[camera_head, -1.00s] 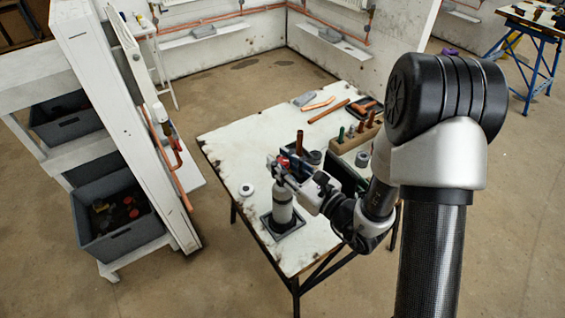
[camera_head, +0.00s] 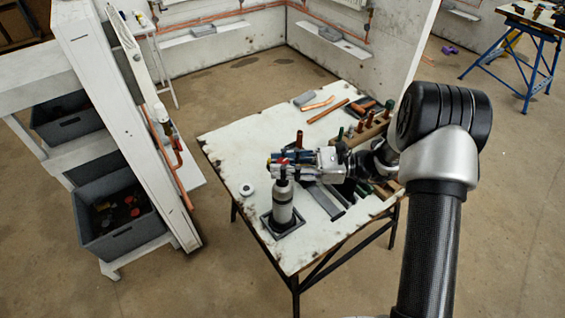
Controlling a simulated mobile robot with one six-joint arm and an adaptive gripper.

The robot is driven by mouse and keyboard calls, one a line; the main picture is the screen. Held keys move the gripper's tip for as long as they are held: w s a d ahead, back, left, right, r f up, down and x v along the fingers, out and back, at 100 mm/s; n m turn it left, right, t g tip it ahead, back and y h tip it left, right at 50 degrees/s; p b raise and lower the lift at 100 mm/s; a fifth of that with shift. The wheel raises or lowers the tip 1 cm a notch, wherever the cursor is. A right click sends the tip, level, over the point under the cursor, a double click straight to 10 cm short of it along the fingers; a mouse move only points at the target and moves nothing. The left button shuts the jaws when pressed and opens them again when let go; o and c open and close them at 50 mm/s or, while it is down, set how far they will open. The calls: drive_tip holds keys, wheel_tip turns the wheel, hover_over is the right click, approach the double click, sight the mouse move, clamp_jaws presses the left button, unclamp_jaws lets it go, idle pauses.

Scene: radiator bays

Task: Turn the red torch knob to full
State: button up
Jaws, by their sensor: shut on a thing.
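The torch (camera_head: 283,203) is a pale grey cylinder standing upright in a dark square holder (camera_head: 269,222) near the front left of the white table. A small part of the red knob (camera_head: 282,162) shows at the top of the torch, between and behind the fingers. My gripper (camera_head: 278,168) reaches in from the right, level with the torch head, and is shut on the red knob. The fingers hide most of the knob and the torch head, so the knob's turn angle cannot be read.
The worn white table (camera_head: 232,150) holds a white tape roll (camera_head: 246,189) at left, copper pipes (camera_head: 327,111) at the back and a wooden block with upright tools (camera_head: 372,130) at right. Grey bars lie under my wrist. A white panel (camera_head: 120,120) stands left of the table.

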drive_tip(key=n+g+h, duration=0.1)
drive_tip(key=n+g, duration=0.2)
drive_tip(key=g, duration=0.1)
drive_tip(key=n+g+h, duration=0.1)
drive_tip(key=n+g, duration=0.1)
drive_tip(key=g, duration=0.2)
drive_tip(key=shift+n+g+p, duration=0.35)
drive_tip(key=shift+n+g, duration=0.05)
drive_tip(key=shift+h, duration=0.3)
drive_tip(key=o, duration=1.1)
drive_tip(key=shift+t, duration=0.3)
